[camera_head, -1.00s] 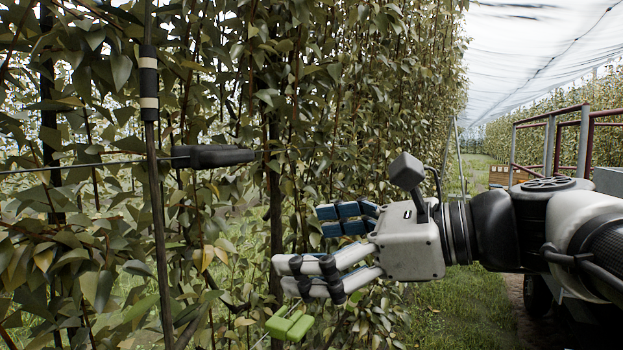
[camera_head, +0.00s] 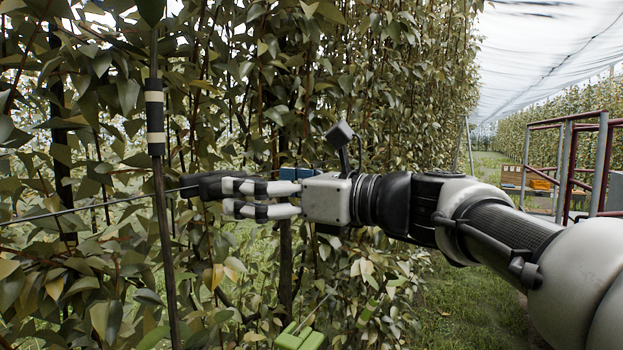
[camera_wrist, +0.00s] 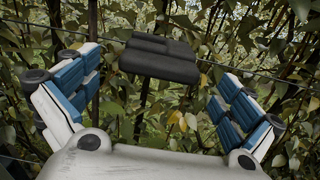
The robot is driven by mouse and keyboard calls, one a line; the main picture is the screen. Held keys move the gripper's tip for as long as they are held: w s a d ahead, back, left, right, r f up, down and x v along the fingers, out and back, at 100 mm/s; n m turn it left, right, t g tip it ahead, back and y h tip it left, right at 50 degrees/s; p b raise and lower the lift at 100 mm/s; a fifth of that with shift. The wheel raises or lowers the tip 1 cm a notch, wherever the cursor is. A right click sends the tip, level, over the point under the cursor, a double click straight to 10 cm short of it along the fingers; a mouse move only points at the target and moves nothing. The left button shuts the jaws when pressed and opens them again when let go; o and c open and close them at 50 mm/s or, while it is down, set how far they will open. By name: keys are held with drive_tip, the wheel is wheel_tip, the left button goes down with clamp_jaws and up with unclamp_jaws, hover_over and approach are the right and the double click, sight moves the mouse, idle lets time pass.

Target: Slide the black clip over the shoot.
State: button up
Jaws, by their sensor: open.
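The black clip (camera_head: 200,184) hangs on the thin wire, to the right of a brown upright shoot (camera_head: 162,215). In the wrist view the black clip (camera_wrist: 160,62) lies between my two spread fingers, toward their tips, with a gap on both sides. My gripper (camera_head: 229,197) is open and empty. Its fingers point left and partly hide the clip's right end in the head view. I see no contact with the clip. Which stem in the wrist view is the shoot, I cannot tell.
The wire (camera_head: 100,207) runs across the leafy row. A black-and-cream banded sleeve (camera_head: 155,118) sits on the shoot above the wire. A green clip (camera_head: 299,338) is low in front. Leaves and stems crowd behind; a grassy lane (camera_head: 480,300) opens at right.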

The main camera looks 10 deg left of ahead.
sight(201, 196)
drive_tip(key=x, duration=0.4)
drive_tip(key=shift+p, duration=0.3)
drive_tip(key=shift+c, duration=0.2)
drive_tip(key=c, duration=1.4)
drive_tip(key=s+a, duration=0.1)
drive_tip(key=s, duration=0.1)
drive_tip(key=s+a+b, duration=0.1)
drive_tip(key=s, duration=0.2)
drive_tip(key=s+a, duration=0.1)
drive_tip(key=s, duration=0.1)
drive_tip(key=shift+s+a+b, duration=0.1)
drive_tip(key=shift+s+b, duration=0.1)
drive_tip(key=shift+b, duration=0.15)
drive_tip(key=shift+c, duration=0.2)
drive_tip(key=shift+w, duration=0.2)
drive_tip(key=o, duration=1.5)
drive_tip(key=shift+s, duration=0.25)
